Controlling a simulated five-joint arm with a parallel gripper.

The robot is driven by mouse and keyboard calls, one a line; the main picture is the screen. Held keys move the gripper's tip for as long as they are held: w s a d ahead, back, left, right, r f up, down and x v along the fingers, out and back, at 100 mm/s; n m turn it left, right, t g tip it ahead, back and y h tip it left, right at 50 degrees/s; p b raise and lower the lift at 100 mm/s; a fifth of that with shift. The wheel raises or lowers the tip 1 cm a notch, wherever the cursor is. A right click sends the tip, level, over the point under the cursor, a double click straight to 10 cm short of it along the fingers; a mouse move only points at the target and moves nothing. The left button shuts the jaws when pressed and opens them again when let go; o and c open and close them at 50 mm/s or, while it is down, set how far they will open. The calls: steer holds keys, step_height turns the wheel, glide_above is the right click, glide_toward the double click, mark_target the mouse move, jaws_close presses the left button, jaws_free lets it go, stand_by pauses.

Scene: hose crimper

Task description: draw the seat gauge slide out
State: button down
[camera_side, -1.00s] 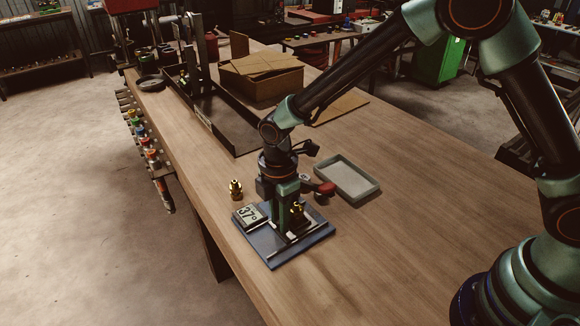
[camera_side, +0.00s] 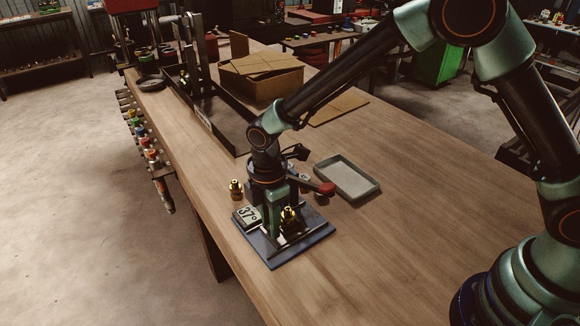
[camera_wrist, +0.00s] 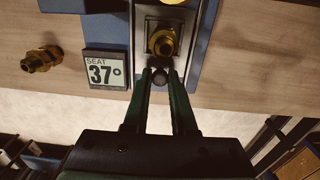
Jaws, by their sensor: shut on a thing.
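The seat gauge is a blue base plate (camera_side: 315,240) on the bench with a "SEAT 37°" sign (camera_wrist: 106,70) at its left; the sign also shows in the side view (camera_side: 247,215). A metal slide on it carries a brass fitting (camera_wrist: 162,42), which also shows in the side view (camera_side: 290,214). My gripper (camera_wrist: 160,76) is shut on the small dark round knob (camera_wrist: 159,78) at the near end of the slide. In the side view my gripper (camera_side: 273,230) is low over the plate, its tips partly hidden. A second brass fitting (camera_side: 236,187) stands beside the plate.
A grey tray (camera_side: 371,191) lies behind the gauge, with a red-ended part (camera_side: 326,188) near it. A dark metal frame (camera_side: 222,128) and a cardboard box (camera_side: 262,86) stand farther back. The bench (camera_side: 400,240) to the right is clear.

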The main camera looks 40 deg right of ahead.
steer(key=shift+a, duration=1.6)
jaws_free()
steer(key=shift+r, duration=0.1)
step_height(320, 180, up, 9)
stand_by(1.3)
